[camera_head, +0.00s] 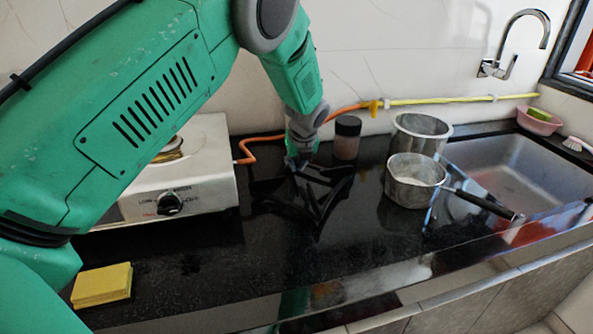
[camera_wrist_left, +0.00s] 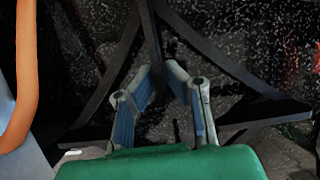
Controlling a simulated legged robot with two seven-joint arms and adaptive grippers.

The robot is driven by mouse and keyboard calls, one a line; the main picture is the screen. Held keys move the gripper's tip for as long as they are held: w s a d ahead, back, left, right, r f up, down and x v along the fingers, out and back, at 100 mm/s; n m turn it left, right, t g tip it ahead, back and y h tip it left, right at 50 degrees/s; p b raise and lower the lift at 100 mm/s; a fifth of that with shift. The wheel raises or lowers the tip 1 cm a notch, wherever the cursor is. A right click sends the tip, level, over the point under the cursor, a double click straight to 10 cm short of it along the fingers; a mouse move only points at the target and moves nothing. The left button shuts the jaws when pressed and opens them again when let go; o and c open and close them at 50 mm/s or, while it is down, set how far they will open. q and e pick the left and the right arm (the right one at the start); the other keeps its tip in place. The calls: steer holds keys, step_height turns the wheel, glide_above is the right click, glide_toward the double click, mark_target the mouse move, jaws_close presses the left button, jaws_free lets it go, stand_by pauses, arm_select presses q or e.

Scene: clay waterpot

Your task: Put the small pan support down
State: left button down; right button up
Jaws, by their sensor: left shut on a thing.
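The small pan support (camera_head: 318,199) is a black frame of thin bars at the middle of the dark counter, hard to separate from the counter's dark surface. In the left wrist view its bars (camera_wrist_left: 225,62) spread out from the fingertips. My left gripper (camera_head: 298,165) reaches down to the support's back left part. Its blue-padded fingers (camera_wrist_left: 160,78) are shut on a bar of it. The support is at or just above the counter; I cannot tell whether it touches. My right gripper is in neither view.
A gas stove (camera_head: 200,170) stands left of the support, with an orange hose (camera_head: 255,139) behind. A dark-lidded jar (camera_head: 347,138), a metal pot (camera_head: 420,131) and a saucepan (camera_head: 415,182) stand to the right, before the sink (camera_head: 520,175). The front middle counter is clear.

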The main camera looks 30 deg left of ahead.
arm_select(q)
steer(key=shift+a+f, duration=0.25)
steer(key=shift+f, duration=0.65)
steer(key=shift+r, duration=0.1)
steer(key=c, duration=1.7)
jaws_free()
steer(key=shift+d, duration=0.25)
steer(key=shift+r, duration=0.15)
steer(key=shift+d+r, duration=0.1)
steer(key=shift+r, duration=0.25)
steer(key=p+v, duration=0.1)
steer(key=v, duration=1)
steer(key=shift+s+p, duration=0.15)
steer(key=shift+p, duration=0.15)
